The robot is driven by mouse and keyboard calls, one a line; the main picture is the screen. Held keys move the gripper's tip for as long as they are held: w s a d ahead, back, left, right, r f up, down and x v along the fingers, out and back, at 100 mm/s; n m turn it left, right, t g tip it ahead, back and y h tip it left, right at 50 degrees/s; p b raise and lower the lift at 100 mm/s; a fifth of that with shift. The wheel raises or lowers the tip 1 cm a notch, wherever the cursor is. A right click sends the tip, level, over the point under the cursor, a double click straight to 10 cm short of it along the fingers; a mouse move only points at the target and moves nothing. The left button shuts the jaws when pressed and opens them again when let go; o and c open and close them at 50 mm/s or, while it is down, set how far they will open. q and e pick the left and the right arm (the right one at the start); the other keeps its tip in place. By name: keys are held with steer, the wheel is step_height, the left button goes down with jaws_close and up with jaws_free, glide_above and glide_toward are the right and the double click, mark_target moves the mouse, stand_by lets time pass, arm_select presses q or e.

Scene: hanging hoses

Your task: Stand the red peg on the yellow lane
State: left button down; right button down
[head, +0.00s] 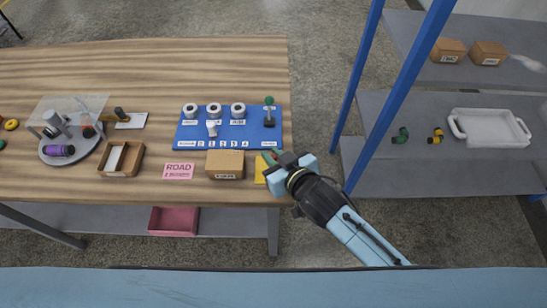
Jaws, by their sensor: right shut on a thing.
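My right gripper (272,160) reaches in from the lower right to the table's right edge. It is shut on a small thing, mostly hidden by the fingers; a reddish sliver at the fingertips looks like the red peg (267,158). The yellow lane (260,169) shows as a small yellow patch just left of the gripper, partly covered by it. I cannot tell whether the peg touches the lane or is upright. My left gripper is not in view.
A cardboard box (225,164) stands close left of the yellow patch, with a pink ROAD sign (179,171) beyond it. A blue-posted shelf (450,180) stands at right.

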steer(key=shift+f, duration=0.35)
steer(key=shift+f, duration=0.15)
steer(key=c, duration=1.4)
jaws_free()
steer(key=shift+r, duration=0.25)
steer(key=p+v, duration=0.2)
steer(key=v, duration=1)
